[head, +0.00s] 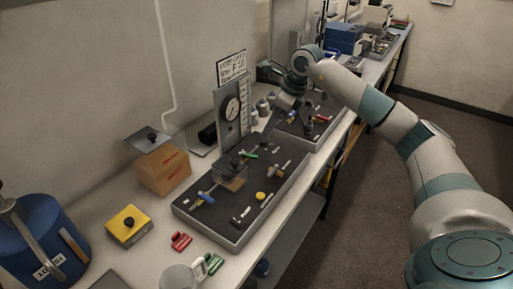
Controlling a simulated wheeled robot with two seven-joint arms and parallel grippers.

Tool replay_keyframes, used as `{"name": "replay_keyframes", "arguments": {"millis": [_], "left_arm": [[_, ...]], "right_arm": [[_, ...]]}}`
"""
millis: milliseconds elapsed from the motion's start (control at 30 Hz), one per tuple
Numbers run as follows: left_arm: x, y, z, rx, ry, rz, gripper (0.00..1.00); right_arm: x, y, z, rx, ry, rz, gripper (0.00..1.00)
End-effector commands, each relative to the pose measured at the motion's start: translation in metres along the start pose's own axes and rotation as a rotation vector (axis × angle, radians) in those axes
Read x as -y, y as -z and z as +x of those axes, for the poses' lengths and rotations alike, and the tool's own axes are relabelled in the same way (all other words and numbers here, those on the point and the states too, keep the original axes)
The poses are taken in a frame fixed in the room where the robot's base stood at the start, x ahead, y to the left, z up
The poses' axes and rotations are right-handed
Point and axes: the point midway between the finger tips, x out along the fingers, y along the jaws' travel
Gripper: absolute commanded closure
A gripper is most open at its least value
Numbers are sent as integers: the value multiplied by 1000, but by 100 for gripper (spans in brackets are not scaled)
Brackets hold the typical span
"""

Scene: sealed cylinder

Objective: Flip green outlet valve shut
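The green valve handle (249,155) shows as a small green bar on the dark tray (236,244), close to the upright gauge panel (226,105). It is small, and I cannot make out its exact angle to the pipe. A clear box-like part (231,177) sits just in front of it. My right arm reaches in from the right, and my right gripper (268,133) points down above and slightly beyond the green handle. Its fingers are dark and small, so their opening is unclear; I see no clear contact with the handle. My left gripper is not in view.
The tray also holds a blue-handled valve (206,197) and a yellow knob (260,196). A second tray (318,132) lies behind. A cardboard box (163,170), yellow box (128,226), red pieces (181,241) and blue drum (42,243) stand at left. The bench's right edge is close.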

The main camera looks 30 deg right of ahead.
Motion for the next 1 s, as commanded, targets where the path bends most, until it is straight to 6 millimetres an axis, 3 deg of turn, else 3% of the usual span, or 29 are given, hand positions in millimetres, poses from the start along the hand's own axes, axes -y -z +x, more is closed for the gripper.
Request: {"name": "replay_keyframes", "arguments": {"millis": [400, 600, 1000], "left_arm": [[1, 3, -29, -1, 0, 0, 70], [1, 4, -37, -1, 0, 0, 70], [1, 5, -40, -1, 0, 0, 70]], "right_arm": [[-1, -1, 74, -1, -5, 0, 70], [-1, -1, 100, 0, -3, 1, 70], [0, 0, 114, 1, 0, 0, 70]]}}
